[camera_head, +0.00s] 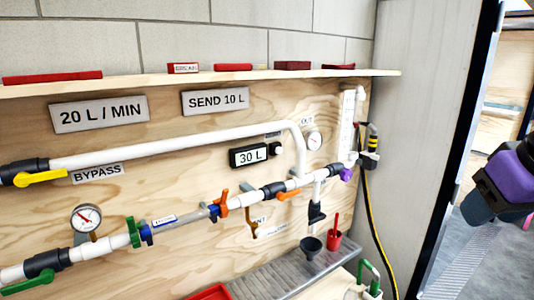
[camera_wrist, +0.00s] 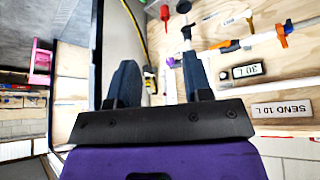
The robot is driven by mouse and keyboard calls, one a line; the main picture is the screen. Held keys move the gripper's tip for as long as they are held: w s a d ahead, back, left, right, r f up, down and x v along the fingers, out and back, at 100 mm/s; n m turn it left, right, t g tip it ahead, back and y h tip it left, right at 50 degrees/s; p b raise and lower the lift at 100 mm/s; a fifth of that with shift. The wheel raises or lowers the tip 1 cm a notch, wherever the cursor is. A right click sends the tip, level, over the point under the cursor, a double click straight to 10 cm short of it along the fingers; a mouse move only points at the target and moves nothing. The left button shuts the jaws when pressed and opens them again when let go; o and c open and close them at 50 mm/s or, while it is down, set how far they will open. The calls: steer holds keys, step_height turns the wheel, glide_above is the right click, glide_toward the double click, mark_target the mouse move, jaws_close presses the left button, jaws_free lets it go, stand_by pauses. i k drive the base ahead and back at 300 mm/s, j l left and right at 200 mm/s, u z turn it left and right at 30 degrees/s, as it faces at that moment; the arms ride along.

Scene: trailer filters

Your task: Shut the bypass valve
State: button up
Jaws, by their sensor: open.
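The bypass valve (camera_head: 32,167) is at the far left of the head view, a black body on the upper white pipe. Its yellow lever (camera_head: 40,178) lies roughly along the pipe. The label BYPASS (camera_head: 97,174) is just right of it, under the pipe. My gripper (camera_head: 478,208) is at the right edge of the head view, far from the valve and off the panel. In the wrist view, its two dark fingers (camera_wrist: 160,65) stand apart with nothing between them. The yellow lever cannot be seen in the wrist view.
A wooden shelf (camera_head: 200,80) with red items runs above the panel. Lower pipes carry green (camera_head: 28,283), blue and orange handles and a gauge (camera_head: 86,218). A yellow-black hose (camera_head: 373,210) hangs at the right.

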mark_target(22, 179)
steer(key=u, duration=1.65)
